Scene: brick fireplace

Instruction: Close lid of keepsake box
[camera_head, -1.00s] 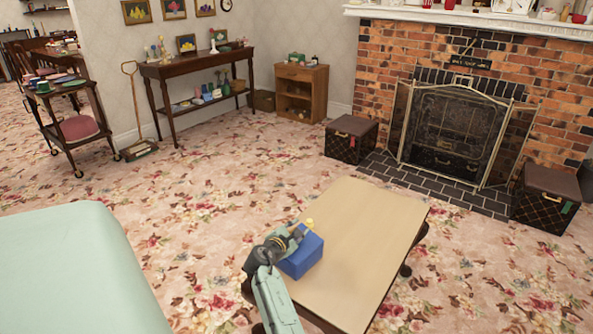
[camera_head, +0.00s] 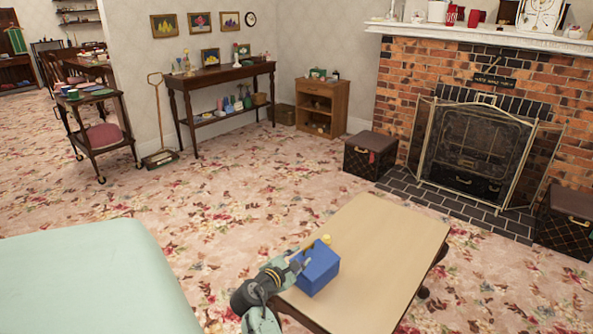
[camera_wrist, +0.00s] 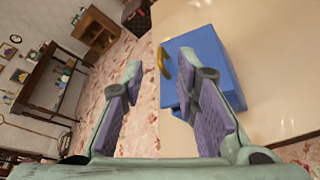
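A blue keepsake box (camera_head: 317,270) sits on the light wooden top of a low table. Its top looks flat and shut in the head view, though my gripper hides part of its left side. A small yellow piece (camera_head: 326,239) shows at its far edge. My gripper (camera_head: 296,258) is at the box's left side. Its fingers (camera_wrist: 160,66) are spread apart with nothing between them; the right finger overlaps the box in view. I cannot tell whether it touches.
The low table (camera_head: 385,250) has bare top to the right of the box. A mint-green surface (camera_head: 90,275) fills the lower left. A dark trunk (camera_head: 370,154) and a fireplace screen (camera_head: 475,150) stand behind. Flowered carpet between them is open.

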